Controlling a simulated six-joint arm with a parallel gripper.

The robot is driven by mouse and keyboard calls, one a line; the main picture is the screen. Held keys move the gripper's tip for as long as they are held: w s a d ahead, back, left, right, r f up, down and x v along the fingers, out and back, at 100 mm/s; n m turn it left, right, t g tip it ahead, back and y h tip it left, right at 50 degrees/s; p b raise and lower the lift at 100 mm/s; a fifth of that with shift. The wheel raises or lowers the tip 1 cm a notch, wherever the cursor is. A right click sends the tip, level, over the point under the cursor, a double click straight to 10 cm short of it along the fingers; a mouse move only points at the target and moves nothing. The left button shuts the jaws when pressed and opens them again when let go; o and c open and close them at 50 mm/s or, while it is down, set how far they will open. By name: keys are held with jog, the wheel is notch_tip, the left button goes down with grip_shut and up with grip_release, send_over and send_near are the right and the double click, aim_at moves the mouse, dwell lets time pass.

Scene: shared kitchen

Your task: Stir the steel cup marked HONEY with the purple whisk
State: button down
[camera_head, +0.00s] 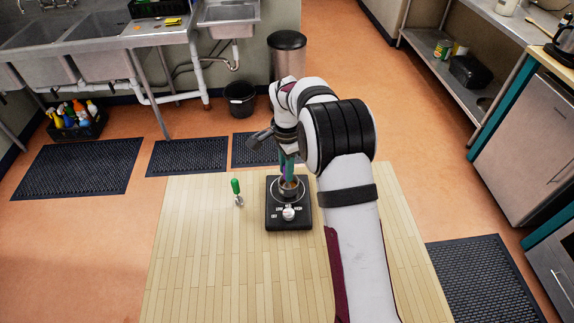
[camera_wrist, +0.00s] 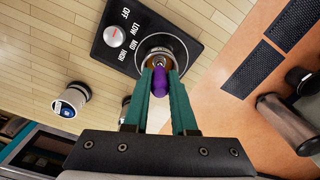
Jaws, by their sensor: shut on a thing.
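My gripper (camera_head: 287,168) has teal fingers, also in the wrist view (camera_wrist: 160,75), shut on the purple whisk (camera_wrist: 160,84) by its handle. The whisk points down at a small steel cup (camera_head: 290,185) on the black hotplate (camera_head: 289,224). Its lower end appears to be inside this cup, also in the wrist view (camera_wrist: 158,58), but the fingers hide the exact depth. No marking on this cup can be read. Another steel cup (camera_wrist: 70,103) with a blue and white label stands apart on the table in the wrist view; its label is too small to read.
A green-handled whisk (camera_head: 236,190) is on the wooden table (camera_head: 200,260), left of the hotplate. The hotplate's knob (camera_wrist: 114,36) has OFF, LOW, MID and HIGH marks. Another object (camera_wrist: 125,103) is partly hidden beside the left finger. The table's left side is mostly clear.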

jog(key=shift+d, duration=0.4)
jog(key=shift+w+a, duration=0.2)
jog(key=shift+w, duration=0.1)
jog(key=shift+r, duration=0.15)
jog(key=shift+r, duration=3.45)
